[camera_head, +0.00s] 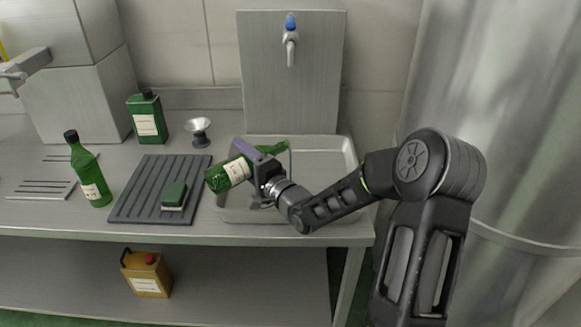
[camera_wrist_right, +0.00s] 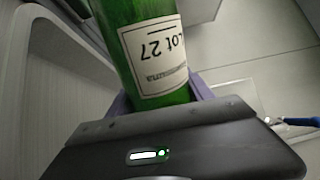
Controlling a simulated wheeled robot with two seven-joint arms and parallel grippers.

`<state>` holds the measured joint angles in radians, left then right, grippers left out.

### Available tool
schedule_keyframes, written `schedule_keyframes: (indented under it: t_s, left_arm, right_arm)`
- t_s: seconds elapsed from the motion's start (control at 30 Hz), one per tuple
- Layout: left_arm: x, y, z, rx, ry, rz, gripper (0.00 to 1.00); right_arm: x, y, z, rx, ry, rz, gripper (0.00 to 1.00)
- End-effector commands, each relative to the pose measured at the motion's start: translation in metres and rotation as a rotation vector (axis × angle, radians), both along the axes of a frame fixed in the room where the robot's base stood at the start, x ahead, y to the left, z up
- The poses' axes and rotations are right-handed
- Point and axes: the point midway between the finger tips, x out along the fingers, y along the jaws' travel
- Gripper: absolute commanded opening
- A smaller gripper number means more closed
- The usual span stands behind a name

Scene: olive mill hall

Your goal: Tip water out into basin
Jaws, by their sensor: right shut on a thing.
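My right gripper (camera_head: 254,165) is shut on a green glass bottle (camera_head: 222,178) with a white label. It holds the bottle tilted almost level over the left part of the metal basin (camera_head: 348,165), base to the left and neck (camera_head: 279,147) to the right. A thin pale streak, seemingly water, drops from the mouth into the basin. In the right wrist view the bottle (camera_wrist_right: 125,15) sits between the purple fingers, with its label, "Lot 27", upside down. The water level inside the bottle cannot be made out. My left gripper is not in view.
A blue-topped tap (camera_head: 290,45) is above the basin. Left of it are a ribbed dark mat (camera_head: 142,183) with a green sponge (camera_head: 174,195), a funnel (camera_head: 199,132), a green canister (camera_head: 147,118) and another green bottle (camera_head: 90,176). A yellow can (camera_head: 146,274) stands on the lower shelf.

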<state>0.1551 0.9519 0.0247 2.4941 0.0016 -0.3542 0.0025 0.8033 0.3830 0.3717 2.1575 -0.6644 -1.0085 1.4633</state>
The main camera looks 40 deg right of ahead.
Motion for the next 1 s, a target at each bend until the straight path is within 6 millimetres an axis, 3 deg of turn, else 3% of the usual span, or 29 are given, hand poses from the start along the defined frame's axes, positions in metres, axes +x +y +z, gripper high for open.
schedule_keyframes:
  t_s: [1.0]
  left_arm:
    - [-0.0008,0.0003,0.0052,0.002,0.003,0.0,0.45]
  right_arm:
    - [0.0006,-0.0016,0.0038,0.071,0.001,0.0,0.0]
